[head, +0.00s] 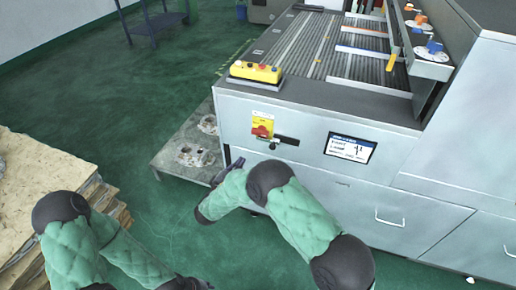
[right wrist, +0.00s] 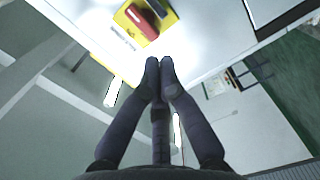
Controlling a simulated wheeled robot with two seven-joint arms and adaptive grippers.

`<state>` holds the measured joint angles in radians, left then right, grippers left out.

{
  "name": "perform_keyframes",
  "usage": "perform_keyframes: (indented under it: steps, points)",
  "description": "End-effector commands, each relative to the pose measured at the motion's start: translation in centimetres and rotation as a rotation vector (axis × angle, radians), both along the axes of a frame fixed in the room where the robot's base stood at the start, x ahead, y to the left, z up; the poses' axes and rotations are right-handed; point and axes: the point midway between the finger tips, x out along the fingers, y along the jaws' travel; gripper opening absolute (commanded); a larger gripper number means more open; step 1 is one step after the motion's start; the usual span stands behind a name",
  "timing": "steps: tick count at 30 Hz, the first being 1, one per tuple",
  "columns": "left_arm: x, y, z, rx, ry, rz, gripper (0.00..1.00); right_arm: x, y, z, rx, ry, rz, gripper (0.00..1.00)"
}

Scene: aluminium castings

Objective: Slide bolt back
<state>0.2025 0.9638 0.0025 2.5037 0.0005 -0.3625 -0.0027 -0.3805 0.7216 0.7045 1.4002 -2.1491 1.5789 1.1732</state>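A dark bolt with a short black bar (head: 287,140) sits on the pale front panel of the machine, just below and right of a red rotary switch on a yellow plate (head: 262,124). The yellow plate also shows at the top of the right wrist view (right wrist: 128,22). My right gripper (head: 234,163) is below and left of the bolt, apart from it in the head view. In the right wrist view its two fingertips (right wrist: 160,63) are together with nothing visible between them. I cannot clearly make out the bolt there. My left gripper is out of sight; only its arm shows.
A low grey table (head: 171,156) with rough castings stands left of the machine. A display (head: 350,147) and drawer handle (head: 390,219) are on the panel. A yellow button box (head: 255,72) sits on the machine's top corner. Stacked boards (head: 40,185) stand at left. Green floor between is clear.

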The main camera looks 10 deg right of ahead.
Motion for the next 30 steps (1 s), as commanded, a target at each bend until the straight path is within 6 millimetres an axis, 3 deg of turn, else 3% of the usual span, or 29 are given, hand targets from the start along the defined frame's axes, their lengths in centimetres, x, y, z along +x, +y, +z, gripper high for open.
perform_keyframes:
  steps: [11,26,30]
  points:
    - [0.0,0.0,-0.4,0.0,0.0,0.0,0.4,1.1,-1.0,-0.2,0.003,0.001,-0.004,0.0]
    - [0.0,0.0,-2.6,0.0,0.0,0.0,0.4,8.1,-6.5,-0.6,0.003,0.0,-0.005,0.0]
    - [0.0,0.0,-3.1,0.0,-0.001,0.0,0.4,7.0,-8.3,-0.8,0.001,0.004,-0.003,0.0]
